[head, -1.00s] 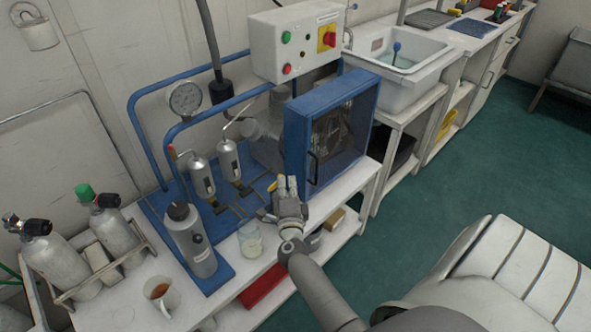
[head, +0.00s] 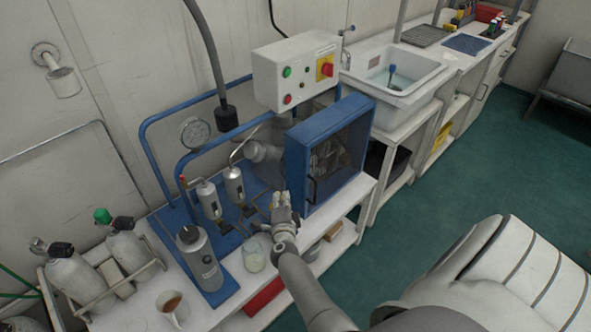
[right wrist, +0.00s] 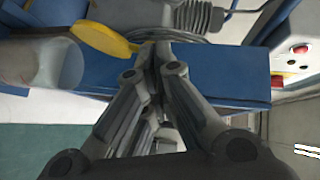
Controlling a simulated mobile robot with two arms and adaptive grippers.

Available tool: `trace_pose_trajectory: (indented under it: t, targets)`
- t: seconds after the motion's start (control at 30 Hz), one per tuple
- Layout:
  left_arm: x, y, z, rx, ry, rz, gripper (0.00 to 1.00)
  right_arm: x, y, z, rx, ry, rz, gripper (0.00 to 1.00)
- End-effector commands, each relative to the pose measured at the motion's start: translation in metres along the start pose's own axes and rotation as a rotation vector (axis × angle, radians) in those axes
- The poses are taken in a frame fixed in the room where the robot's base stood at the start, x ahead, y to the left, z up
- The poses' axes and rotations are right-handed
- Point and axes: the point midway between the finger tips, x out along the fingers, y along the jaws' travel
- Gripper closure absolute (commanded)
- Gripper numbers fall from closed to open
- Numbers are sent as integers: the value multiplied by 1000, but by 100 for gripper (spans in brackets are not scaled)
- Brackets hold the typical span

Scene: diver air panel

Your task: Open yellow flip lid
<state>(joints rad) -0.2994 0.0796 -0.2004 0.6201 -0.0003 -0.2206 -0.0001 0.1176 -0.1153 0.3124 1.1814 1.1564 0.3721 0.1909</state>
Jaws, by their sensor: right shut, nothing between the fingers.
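The yellow flip lid (right wrist: 103,39) shows in the right wrist view as a yellow disc beside a grey cylinder (right wrist: 40,63). Its near edge lies just left of my fingertips; whether they touch it I cannot tell. My right gripper (right wrist: 155,50) is shut and empty. In the head view my right gripper (head: 280,198) is over the bench, left of the blue guard box, and mostly hides the lid, with only a bit of yellow showing at its fingers. My left gripper is not in view.
The blue guard box (head: 325,150) stands close right of my right gripper. A glass beaker (head: 254,254), a grey bottle (head: 202,260) and a cup (head: 171,308) stand on the bench to the left. The control box (head: 296,75) is above and behind.

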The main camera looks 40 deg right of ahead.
Motion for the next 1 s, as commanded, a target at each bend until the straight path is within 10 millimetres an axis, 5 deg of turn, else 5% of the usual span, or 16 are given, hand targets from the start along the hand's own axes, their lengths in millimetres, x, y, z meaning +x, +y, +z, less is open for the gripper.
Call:
trace_pose_trajectory:
  t: [1.0]
  targets:
    - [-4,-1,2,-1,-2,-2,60,7,-10,8,2,0,0,100]
